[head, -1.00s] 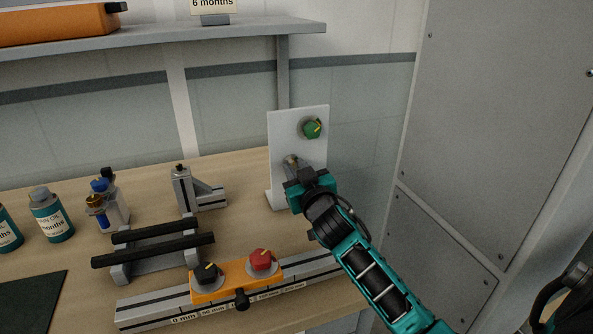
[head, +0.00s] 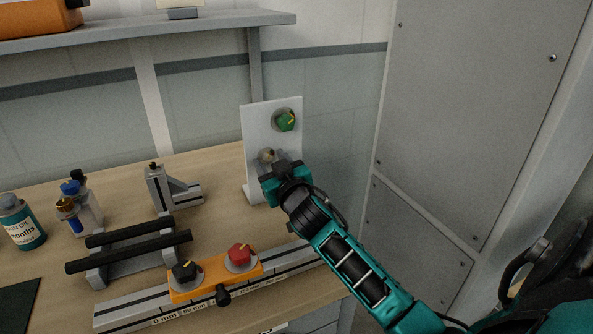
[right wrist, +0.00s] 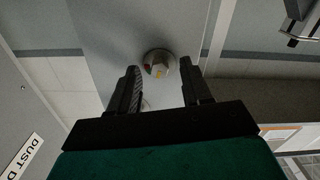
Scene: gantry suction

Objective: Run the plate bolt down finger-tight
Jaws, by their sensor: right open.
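The white upright plate (head: 254,125) stands at the back right of the bench in the head view. A round fitting with a brass-coloured centre, apparently the plate bolt (head: 266,155), shows low on it, partly hidden by my gripper. In the right wrist view, the bolt (right wrist: 159,68) has a yellowish head and a small red mark, on a grey round seat. My right gripper (head: 276,164) faces the plate at the bolt. Its two fingers are open, one on each side of the bolt in the wrist view; contact cannot be told. My left gripper is not in view.
A green knob (head: 286,121) sits higher on the plate. An orange block (head: 213,276) with black and red knobs rides on a rail in front. Black bars (head: 130,240), a grey bracket (head: 162,190) and bottles (head: 20,222) stand left. A grey cabinet panel (head: 455,110) rises at right.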

